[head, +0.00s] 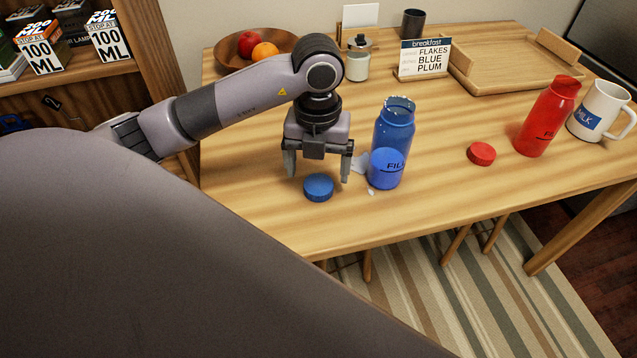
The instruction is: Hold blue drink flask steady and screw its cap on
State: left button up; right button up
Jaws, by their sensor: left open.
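The blue drink flask (392,150) stands upright on the wooden table with its mouth uncovered. It is translucent, with a "FILL" mark and a darker blue lower part. Its blue cap (318,187) lies flat on the table to the left of the flask, near the front edge. My left gripper (318,178) points down over the cap, fingers apart, one on each side of it in the picture. Nothing is between the fingers above the cap. I cannot tell how high the fingertips are above the table. My right gripper is not in view.
A red flask (548,117), a red cap (481,153) and a white milk mug (599,110) stand at the right. A breakfast card (423,58), wooden tray (505,80), jar (358,62) and fruit bowl (226,52) are behind. The table between blue flask and red cap is clear.

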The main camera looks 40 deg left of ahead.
aim_at(318, 184)
pick_arm(q)
notch_tip(318, 184, down, 4)
jog(key=shift+d+r, duration=0.1)
jog(key=shift+r, duration=0.1)
jog(key=c, duration=1)
jog(key=shift+r, duration=0.1)
jog(key=shift+c, duration=0.2)
notch_tip(318, 184, up, 20)
jog(key=p, duration=0.4)
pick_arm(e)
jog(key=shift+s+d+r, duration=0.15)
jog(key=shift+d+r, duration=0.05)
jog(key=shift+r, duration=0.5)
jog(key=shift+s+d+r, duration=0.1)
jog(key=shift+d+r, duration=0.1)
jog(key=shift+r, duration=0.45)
